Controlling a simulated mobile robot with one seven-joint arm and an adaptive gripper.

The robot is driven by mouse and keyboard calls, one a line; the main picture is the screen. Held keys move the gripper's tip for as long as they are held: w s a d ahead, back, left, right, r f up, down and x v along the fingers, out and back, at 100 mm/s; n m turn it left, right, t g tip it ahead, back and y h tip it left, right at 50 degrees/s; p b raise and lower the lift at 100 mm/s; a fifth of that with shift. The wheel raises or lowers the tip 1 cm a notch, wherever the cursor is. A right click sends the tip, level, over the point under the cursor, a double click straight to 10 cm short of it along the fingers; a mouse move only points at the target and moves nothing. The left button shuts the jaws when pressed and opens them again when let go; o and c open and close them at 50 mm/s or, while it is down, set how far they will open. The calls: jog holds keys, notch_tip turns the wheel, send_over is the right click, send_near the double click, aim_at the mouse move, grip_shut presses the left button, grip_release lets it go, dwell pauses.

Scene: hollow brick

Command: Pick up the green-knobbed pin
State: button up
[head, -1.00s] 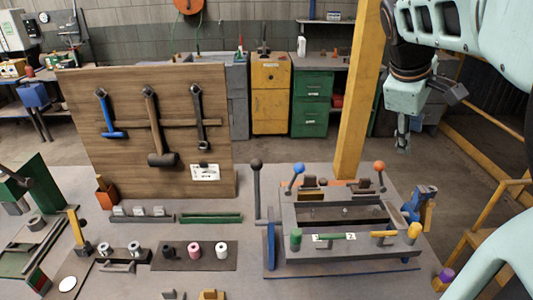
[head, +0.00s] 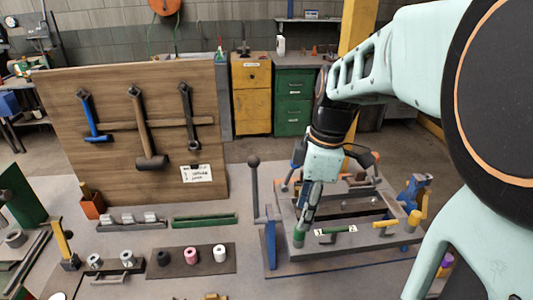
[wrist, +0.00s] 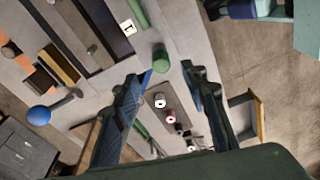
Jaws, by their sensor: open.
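The green-knobbed pin (head: 299,237) stands at the front left corner of the grey fixture frame (head: 345,245). Only its upper part, the green knob, shows clearly. In the wrist view the green knob (wrist: 160,58) lies just beyond the fingertips, roughly in line with the gap between them. My gripper (head: 306,218) is open and empty, pointing down just above the knob and partly overlapping it in the head view. In the wrist view its two fingers (wrist: 168,72) are well apart. I cannot tell the exact height left between fingertips and knob.
A yellow-knobbed pin (head: 414,218) stands at the frame's front right. A grey lever (head: 254,190) rises left of the frame, and a blue-balled lever (wrist: 39,115) shows in the wrist view. A green bar with a label (head: 336,231) lies beside the pin. Spools on a dark mat (head: 215,268) lie left.

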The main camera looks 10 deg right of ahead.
aim_at(298, 235)
jog(key=shift+a+f+p, duration=0.2)
jog(key=shift+f, duration=1.4)
jog(key=shift+a+f+p, duration=0.15)
jog(key=shift+f, duration=1.4)
jog(key=shift+c, duration=0.4)
grip_shut()
